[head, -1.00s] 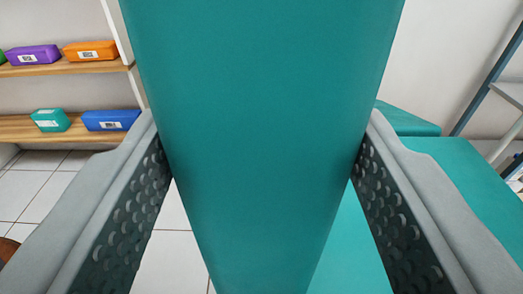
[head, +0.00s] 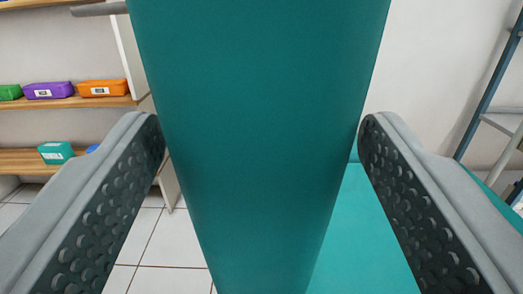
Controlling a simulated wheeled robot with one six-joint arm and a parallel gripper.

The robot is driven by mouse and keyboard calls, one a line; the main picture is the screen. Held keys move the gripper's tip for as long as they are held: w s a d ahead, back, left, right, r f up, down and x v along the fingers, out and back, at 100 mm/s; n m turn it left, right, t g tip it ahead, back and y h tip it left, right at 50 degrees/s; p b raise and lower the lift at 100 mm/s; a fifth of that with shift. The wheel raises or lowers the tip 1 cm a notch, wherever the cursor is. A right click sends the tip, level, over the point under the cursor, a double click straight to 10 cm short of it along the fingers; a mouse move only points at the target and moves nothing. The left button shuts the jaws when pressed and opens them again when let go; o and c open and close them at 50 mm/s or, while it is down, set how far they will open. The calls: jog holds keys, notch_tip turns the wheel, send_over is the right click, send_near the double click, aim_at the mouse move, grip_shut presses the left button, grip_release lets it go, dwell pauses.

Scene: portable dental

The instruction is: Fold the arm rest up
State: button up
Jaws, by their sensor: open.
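The teal arm rest (head: 258,130) stands upright in the middle of the head view, running from the top edge to the bottom edge. My gripper (head: 262,135) is open, with one grey finger on each side of the arm rest. The left fingertip lies close to the arm rest's left edge. A narrow gap shows between the right finger and its right edge. The teal seat (head: 365,235) of the chair is behind and to the right, partly hidden by the arm rest and the right finger. The arm rest's ends are out of view.
Wooden shelves (head: 40,108) on the left hold a purple box (head: 48,91), an orange box (head: 103,88) and a teal box (head: 56,152). A metal frame (head: 490,95) stands at the right. White tiled floor (head: 160,240) shows at lower left.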

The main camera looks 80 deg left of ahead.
jog(key=shift+o, duration=0.5)
jog(key=shift+r, duration=0.1)
jog(key=shift+d, duration=0.25)
jog(key=v, duration=1.7)
